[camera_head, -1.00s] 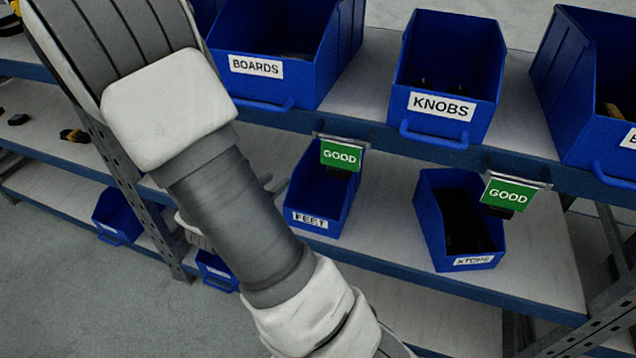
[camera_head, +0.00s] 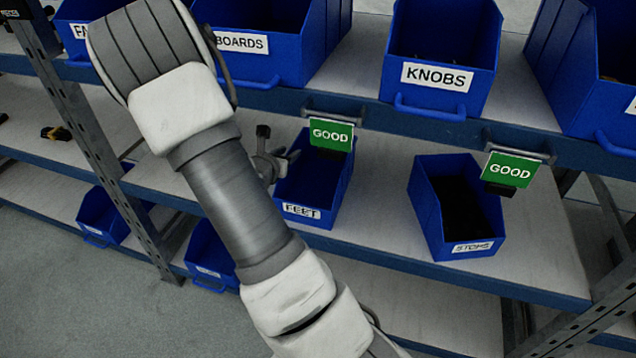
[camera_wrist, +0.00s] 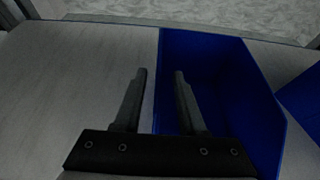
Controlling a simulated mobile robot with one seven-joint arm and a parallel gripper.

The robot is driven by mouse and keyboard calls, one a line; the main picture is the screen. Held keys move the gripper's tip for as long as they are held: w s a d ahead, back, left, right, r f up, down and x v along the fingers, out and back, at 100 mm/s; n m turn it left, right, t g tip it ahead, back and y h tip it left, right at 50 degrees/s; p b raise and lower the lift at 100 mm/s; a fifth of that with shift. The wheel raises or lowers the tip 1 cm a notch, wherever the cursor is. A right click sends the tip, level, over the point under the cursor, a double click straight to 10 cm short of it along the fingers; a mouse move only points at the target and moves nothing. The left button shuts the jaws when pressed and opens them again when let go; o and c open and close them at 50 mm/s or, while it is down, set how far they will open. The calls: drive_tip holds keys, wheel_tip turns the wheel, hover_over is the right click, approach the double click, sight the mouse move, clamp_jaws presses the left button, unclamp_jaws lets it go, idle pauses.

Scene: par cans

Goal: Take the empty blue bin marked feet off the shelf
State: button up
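The blue bin marked FEET (camera_head: 312,190) stands on the middle shelf, label facing out. A green GOOD sign (camera_head: 331,134) hangs above it and covers part of its back. In the wrist view the bin (camera_wrist: 220,75) shows a bare blue inside where visible. My gripper (camera_head: 288,160) is at the bin's left side, partly behind my arm. In the wrist view my gripper (camera_wrist: 160,75) is open, one finger left of the bin's left wall and one over its inside. I cannot tell whether the fingers touch the wall.
A STOPS bin (camera_head: 456,207) with dark contents stands to the right under another GOOD sign (camera_head: 509,170). BOARDS (camera_head: 262,62) and KNOBS (camera_head: 440,76) bins sit on the shelf above. A metal post (camera_head: 97,150) stands left. Bare shelf (camera_head: 385,200) lies between FEET and STOPS.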

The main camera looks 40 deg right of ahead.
drive_tip(key=shift+x, duration=1.25)
drive_tip(key=shift+a, duration=0.1)
clamp_jaws()
idle(0.3)
